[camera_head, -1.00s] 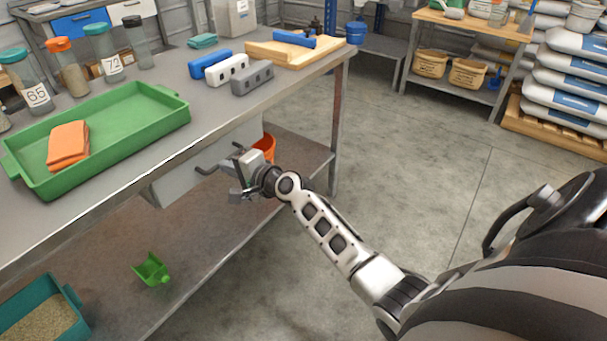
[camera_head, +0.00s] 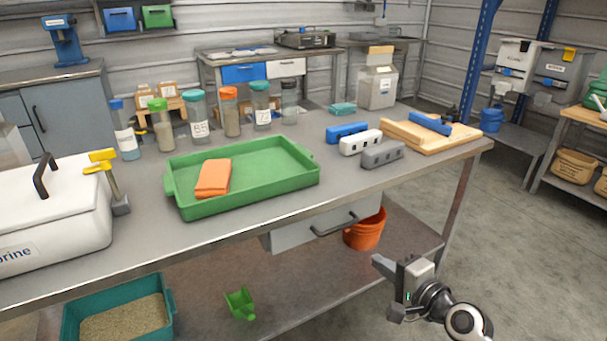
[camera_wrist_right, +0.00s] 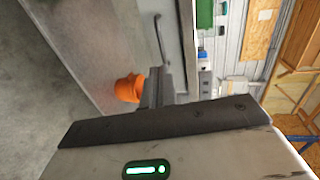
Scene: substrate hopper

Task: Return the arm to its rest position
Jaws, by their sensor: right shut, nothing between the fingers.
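My right gripper (camera_head: 388,290) is at the lower right of the head view, in front of the workbench and below the level of its top. It is shut and empty, apart from the bench. In the right wrist view its closed fingers (camera_wrist_right: 158,88) point towards the orange bucket and the bench side. The rest of the right arm runs out of the head view at the bottom. My left gripper is not in any view.
The workbench (camera_head: 255,216) carries a green tray (camera_head: 300,184) with an orange cloth (camera_head: 213,178), jars and blocks. Its drawer (camera_head: 290,234) has a dark handle. An orange bucket (camera_head: 365,232) and a green scoop (camera_head: 240,304) are on the lower shelf. Open floor lies right.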

